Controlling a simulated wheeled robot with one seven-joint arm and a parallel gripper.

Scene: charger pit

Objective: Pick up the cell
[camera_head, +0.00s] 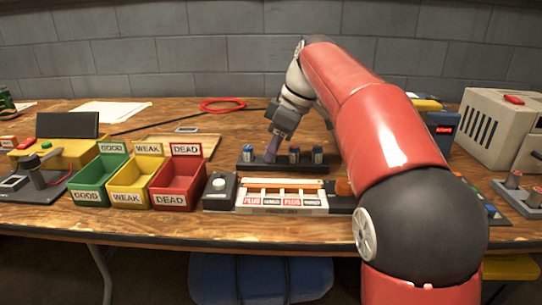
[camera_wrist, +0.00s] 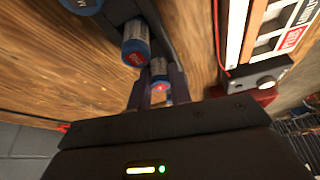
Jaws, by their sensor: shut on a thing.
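My gripper (camera_head: 272,149) reaches down at the left part of a dark rack (camera_head: 250,167) on the bench. In the wrist view my gripper (camera_wrist: 161,92) has its two fingers closed on either side of a cell (camera_wrist: 160,70) with a blue band and a red mark. I cannot tell whether this cell still sits in its slot. Another blue-banded cell (camera_wrist: 135,50) stands beside it in the rack. In the head view other cells (camera_head: 318,154) stand upright to the right of my gripper.
Green (camera_head: 88,193), yellow (camera_head: 137,189) and red (camera_head: 178,187) bins labelled GOOD, WEAK and DEAD stand to the left. A charger tray (camera_head: 280,202) lies in front of the rack. A red cable ring (camera_head: 222,105) lies behind. A beige box (camera_head: 495,128) stands at right.

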